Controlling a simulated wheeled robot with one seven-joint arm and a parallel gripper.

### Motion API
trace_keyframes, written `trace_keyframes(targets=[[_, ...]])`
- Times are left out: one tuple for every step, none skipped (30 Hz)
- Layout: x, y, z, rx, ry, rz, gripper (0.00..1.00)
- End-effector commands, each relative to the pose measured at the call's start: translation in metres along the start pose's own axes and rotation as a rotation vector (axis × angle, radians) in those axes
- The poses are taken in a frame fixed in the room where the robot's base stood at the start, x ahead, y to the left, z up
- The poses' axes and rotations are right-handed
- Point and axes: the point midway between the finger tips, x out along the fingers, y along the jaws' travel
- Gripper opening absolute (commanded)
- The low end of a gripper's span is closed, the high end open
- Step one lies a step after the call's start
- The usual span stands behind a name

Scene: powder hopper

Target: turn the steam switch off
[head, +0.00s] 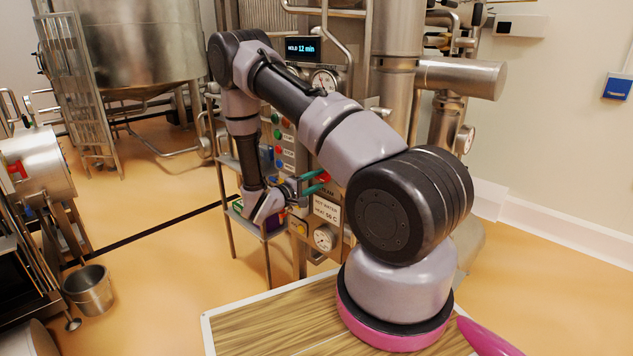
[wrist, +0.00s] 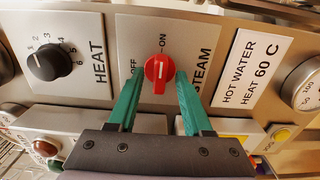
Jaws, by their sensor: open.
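The steam switch is a red rotary knob (wrist: 158,71) on a pale plate marked STEAM, with OFF to its left and ON above it in the wrist view. Its white line runs up and down in that view, in line with the ON mark. My gripper (wrist: 157,80) is open, with one green finger on each side of the knob. A gap seems to show at each side; contact cannot be made out. In the head view my gripper (head: 312,183) is at the front of the machine panel, and the knob is mostly hidden by it.
A black HEAT knob (wrist: 46,62) is left of the steam plate in the wrist view. A HOT WATER sign (wrist: 246,70) and a gauge (wrist: 307,88) are to the right. Buttons line the panel below. A metal bucket (head: 89,289) stands on the floor at left.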

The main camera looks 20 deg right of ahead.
Motion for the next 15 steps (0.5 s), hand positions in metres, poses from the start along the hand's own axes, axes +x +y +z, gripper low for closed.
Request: trace_keyframes(targets=[[-0.0001,0.0,0.0,0.0,0.0,0.0,0.5],[-0.0001,0.0,0.0,0.0,0.0,0.0,0.42],[-0.0001,0.0,0.0001,0.0,0.0,0.0,0.27],[-0.0002,0.0,0.0001,0.0,0.0,0.0,0.16],[-0.0002,0.0,0.0001,0.0,0.0,0.0,0.04],[-0.0002,0.0,0.0001,0.0,0.0,0.0,0.0],[-0.0002,0.0,0.0001,0.0,0.0,0.0,0.0],[-0.0002,0.0,0.0001,0.0,0.0,0.0,0.0],[-0.0003,0.0,0.0001,-0.001,0.0,0.0,0.0],[-0.0003,-0.0001,0.0001,-0.001,0.0,0.0,0.0],[-0.0003,-0.0001,0.0001,-0.002,0.0,0.0,0.0],[-0.0004,-0.0001,0.0001,-0.004,0.0,0.0,0.0],[-0.0004,-0.0001,0.0001,-0.007,0.0,0.0,0.0],[-0.0005,-0.0001,0.0001,-0.011,0.0,0.0,0.0],[-0.0006,-0.0002,0.0001,-0.018,0.0,-0.001,0.0]])
